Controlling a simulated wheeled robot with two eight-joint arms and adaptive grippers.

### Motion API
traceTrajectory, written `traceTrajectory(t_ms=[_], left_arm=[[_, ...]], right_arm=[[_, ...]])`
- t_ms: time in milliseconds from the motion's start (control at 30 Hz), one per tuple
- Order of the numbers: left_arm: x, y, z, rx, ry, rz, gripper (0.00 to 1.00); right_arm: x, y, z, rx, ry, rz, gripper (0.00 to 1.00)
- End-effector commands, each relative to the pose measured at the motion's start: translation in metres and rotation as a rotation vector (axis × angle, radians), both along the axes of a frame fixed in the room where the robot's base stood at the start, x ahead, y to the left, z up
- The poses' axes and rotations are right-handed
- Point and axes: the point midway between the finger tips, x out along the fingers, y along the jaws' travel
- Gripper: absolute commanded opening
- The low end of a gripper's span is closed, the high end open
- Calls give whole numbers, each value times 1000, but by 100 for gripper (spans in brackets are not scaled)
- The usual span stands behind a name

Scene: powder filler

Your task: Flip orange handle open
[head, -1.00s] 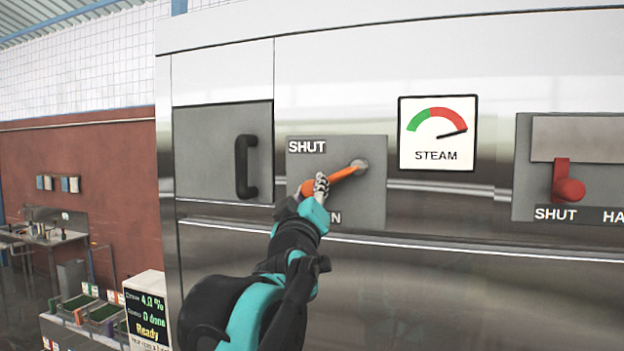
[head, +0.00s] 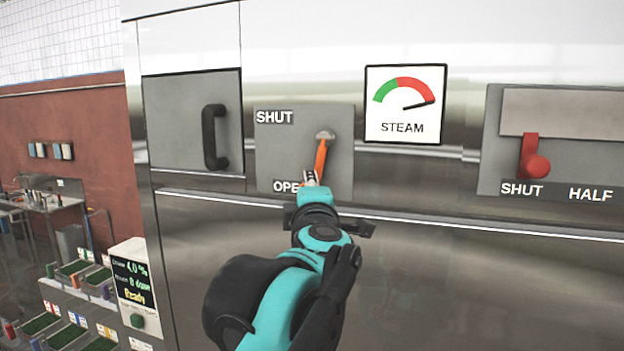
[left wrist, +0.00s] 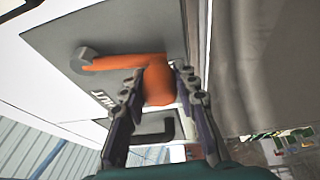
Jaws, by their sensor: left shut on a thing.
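The orange handle (head: 321,156) hangs from a round pivot on a grey plate (head: 275,150) marked SHUT at the top and OPEN at the bottom. It points steeply down, leaning slightly left, close to the partly covered OPEN label. My left gripper (head: 311,181) is at the handle's lower end. In the left wrist view, my left gripper (left wrist: 157,95) is shut around the handle's rounded orange knob (left wrist: 157,84), one finger on each side. My arm hides part of the panel below. My right gripper is not in view.
A grey door with a black pull (head: 214,137) is left of the plate. The STEAM gauge (head: 405,104) is to the right, its needle in the red. A red lever (head: 533,160) at far right sits by SHUT. A sign reading Ready (head: 131,283) stands lower left.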

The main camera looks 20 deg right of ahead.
Motion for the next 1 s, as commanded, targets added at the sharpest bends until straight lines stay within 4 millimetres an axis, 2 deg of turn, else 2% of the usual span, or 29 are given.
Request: traceTrajectory(t_ms=[400,967,1000], left_arm=[[-10,-12,-1,-155,104,-4,0],[-11,-14,-2,-176,118,-4,0],[-11,-14,-2,-176,118,-4,40]], right_arm=[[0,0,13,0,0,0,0],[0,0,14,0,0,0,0],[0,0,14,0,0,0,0]])
